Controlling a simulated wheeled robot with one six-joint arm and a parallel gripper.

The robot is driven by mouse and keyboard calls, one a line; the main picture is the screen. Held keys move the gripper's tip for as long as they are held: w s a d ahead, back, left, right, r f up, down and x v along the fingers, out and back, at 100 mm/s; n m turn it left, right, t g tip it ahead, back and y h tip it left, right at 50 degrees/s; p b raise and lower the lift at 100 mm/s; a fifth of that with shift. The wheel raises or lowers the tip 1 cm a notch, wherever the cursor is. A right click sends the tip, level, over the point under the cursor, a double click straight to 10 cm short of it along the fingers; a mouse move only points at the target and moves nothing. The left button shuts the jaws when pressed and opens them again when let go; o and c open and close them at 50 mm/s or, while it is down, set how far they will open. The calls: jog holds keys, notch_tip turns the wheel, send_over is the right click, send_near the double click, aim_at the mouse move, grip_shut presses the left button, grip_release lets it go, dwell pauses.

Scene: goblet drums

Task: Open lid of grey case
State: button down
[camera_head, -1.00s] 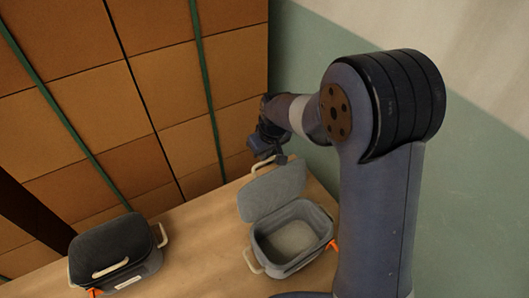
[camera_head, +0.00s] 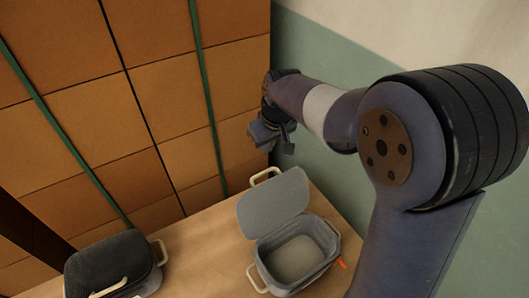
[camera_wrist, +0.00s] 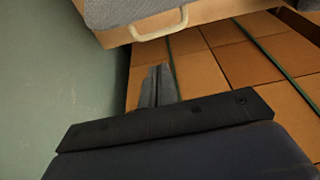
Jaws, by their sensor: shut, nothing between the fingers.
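The grey case (camera_head: 329,235) stands on the table with its lid (camera_head: 270,205) raised and tilted back toward the wall of boxes. Its inside is open to view and looks empty. Cream handles show at its sides and behind the lid. My gripper (camera_head: 289,142) is shut and empty, above and behind the raised lid, apart from it. In the wrist view my shut fingers (camera_wrist: 157,84) point toward the boxes, and a grey surface with a cream handle (camera_wrist: 160,24), seemingly the grey case, shows at the top.
A darker case (camera_head: 105,268) with its lid down stands at the left of the table (camera_head: 205,245). Stacked brown boxes (camera_head: 165,95) with green straps rise behind the table. A green and white wall (camera_head: 320,60) is behind my arm. Bare table lies between the cases.

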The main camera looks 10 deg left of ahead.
jog(key=shift+s+d+r, duration=0.15)
jog(key=shift+r, duration=0.45)
jog(key=shift+f, duration=0.1)
